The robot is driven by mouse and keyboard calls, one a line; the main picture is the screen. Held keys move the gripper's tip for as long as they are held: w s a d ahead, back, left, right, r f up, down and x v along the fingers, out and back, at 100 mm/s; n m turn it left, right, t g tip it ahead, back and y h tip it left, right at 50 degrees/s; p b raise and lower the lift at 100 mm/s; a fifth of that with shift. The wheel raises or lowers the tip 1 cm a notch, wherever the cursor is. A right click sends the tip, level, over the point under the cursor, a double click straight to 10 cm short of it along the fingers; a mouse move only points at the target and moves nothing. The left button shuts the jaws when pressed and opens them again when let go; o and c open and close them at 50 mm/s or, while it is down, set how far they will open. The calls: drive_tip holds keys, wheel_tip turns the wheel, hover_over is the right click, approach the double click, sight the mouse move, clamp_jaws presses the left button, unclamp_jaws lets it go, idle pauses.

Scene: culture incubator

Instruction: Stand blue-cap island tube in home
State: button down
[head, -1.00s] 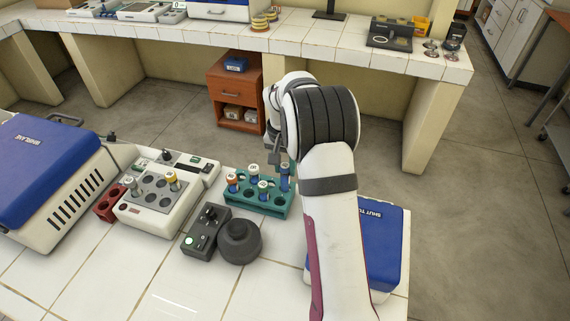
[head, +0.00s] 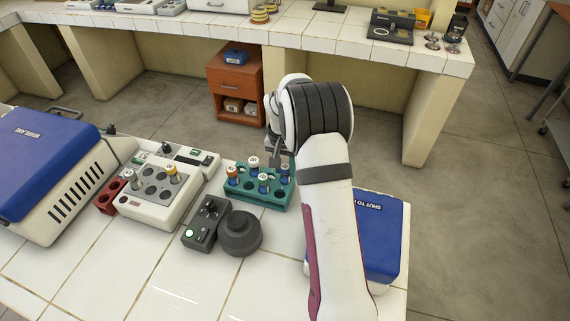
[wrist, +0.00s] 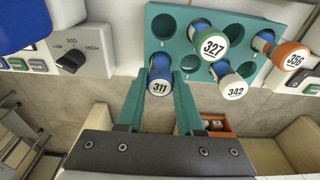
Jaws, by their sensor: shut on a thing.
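My gripper (wrist: 158,88) is shut on the blue tube (wrist: 160,66), whose cap reads 311. The teal rack (wrist: 275,12) lies under it, and the held tube is at the rack's near-left part in the wrist view. The rack also holds a green-capped tube 327 (wrist: 210,42), a white-capped tube 342 (wrist: 232,85) and an orange-capped tube 356 (wrist: 291,55). In the head view the teal rack (head: 238,194) stands beside my arm, with the held tube (head: 285,173) at its right end. I cannot tell how deep it sits.
A blue-topped box (head: 383,240) stands right of my arm.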

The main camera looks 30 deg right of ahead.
drive_tip(key=shift+c, duration=2.3)
unclamp_jaws()
drive_tip(key=shift+o, duration=0.2)
drive_tip(key=shift+o, duration=1.4)
drive_tip(key=shift+r, duration=3.75)
